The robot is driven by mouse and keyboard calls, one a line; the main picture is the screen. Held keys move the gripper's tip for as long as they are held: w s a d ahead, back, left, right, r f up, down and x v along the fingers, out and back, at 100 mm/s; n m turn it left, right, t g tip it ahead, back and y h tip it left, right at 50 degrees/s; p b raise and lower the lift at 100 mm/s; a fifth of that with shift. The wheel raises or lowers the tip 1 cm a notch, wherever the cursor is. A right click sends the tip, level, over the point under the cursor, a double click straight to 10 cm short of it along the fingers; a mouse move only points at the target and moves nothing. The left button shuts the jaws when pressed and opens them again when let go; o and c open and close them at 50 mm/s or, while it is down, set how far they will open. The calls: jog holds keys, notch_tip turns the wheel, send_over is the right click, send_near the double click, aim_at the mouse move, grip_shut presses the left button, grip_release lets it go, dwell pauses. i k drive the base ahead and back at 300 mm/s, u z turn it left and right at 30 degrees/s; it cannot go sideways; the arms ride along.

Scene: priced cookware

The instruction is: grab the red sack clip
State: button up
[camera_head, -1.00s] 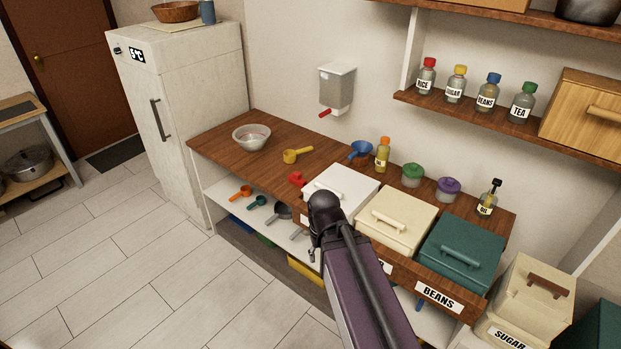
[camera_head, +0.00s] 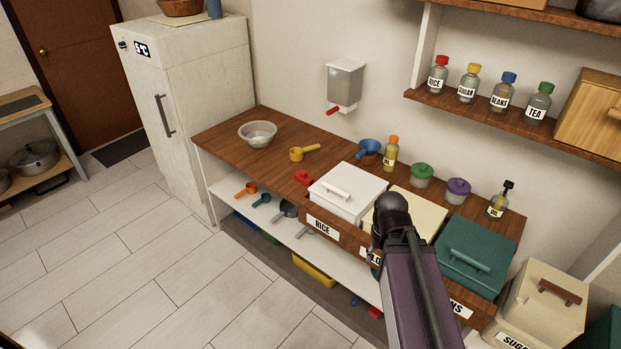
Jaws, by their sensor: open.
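A small red object (camera_head: 302,178), which looks like the red sack clip, lies on the wooden counter (camera_head: 222,140) just left of the white RICE bin. Its fine shape is too small to make out. My dark arm reaches up from the bottom of the picture, with its black joint in front of the cream bin (camera_head: 425,212). My gripper's fingers do not show; they are hidden beyond or below the arm. Nothing is seen touching the red object.
The white RICE bin (camera_head: 345,190) stands close beside the red object. A green bin (camera_head: 472,255) is at the right. Scoops lie on the shelf below; the floor (camera_head: 150,250) is clear.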

aim_at(301, 177)
jog(key=u, duration=0.05)
jog(key=i, duration=1)
jog(key=z, duration=0.05)
